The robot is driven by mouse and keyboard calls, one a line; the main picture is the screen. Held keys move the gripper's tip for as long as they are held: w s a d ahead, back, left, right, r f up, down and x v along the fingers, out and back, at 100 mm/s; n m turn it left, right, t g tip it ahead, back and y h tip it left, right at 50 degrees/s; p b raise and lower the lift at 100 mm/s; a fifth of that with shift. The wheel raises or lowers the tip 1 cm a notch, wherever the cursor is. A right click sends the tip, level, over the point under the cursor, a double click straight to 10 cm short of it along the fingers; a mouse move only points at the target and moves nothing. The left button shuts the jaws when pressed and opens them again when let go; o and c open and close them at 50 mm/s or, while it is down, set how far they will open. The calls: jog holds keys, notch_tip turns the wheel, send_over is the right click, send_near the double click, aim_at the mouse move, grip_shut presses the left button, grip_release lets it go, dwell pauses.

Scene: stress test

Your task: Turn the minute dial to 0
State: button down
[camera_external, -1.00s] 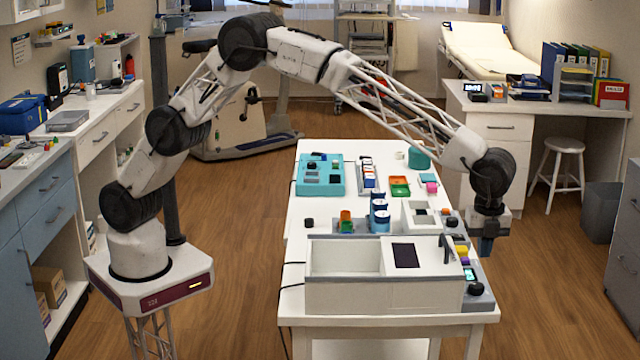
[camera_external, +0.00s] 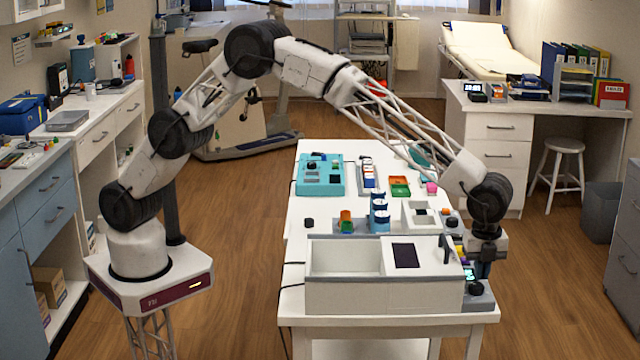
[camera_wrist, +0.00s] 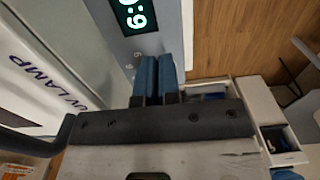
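A grey control panel (camera_external: 482,301) runs along the right end of the table, with a small lit display (camera_external: 469,273) and a dark round knob (camera_external: 474,288) near its front. I cannot read which knob is the minute dial. In the wrist view the display (camera_wrist: 135,14) shows glowing digits, turned sideways and cut off at the top edge. My gripper (camera_external: 486,268) points down over the panel, beside the display and close to the knob. In the wrist view the blue fingers of my gripper (camera_wrist: 159,62) lie side by side, nothing visible between them. No dial shows there.
A white box with a basin (camera_external: 384,292) stands just left of the panel, with a raised dark handle (camera_external: 446,249). A white surface lettered "UV LAMP" (camera_wrist: 45,95) fills the wrist view's left side. Open floor (camera_external: 560,290) lies right of the table.

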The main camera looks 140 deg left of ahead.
aim_at(466, 286)
jog(key=shift+s+d+f, duration=0.15)
jog(key=shift+s+f, duration=0.05)
jog(key=shift+f, duration=0.75)
jog(key=shift+d+f, duration=0.1)
jog(key=shift+f, duration=0.15)
jog(key=shift+s+d, duration=0.85)
jog(key=shift+s, duration=0.1)
dwell(0.6)
jog(key=shift+s+a, duration=0.2)
jog(key=shift+s, duration=0.15)
jog(key=shift+a, duration=0.15)
jog(key=shift+r, duration=0.1)
jog(key=shift+a+r, duration=0.15)
jog(key=shift+r, duration=0.65)
jog(key=shift+w+d+r, duration=0.1)
jog(key=shift+r, duration=1.3)
jog(key=shift+w+d+r, duration=0.1)
jog(key=shift+r, duration=1.25)
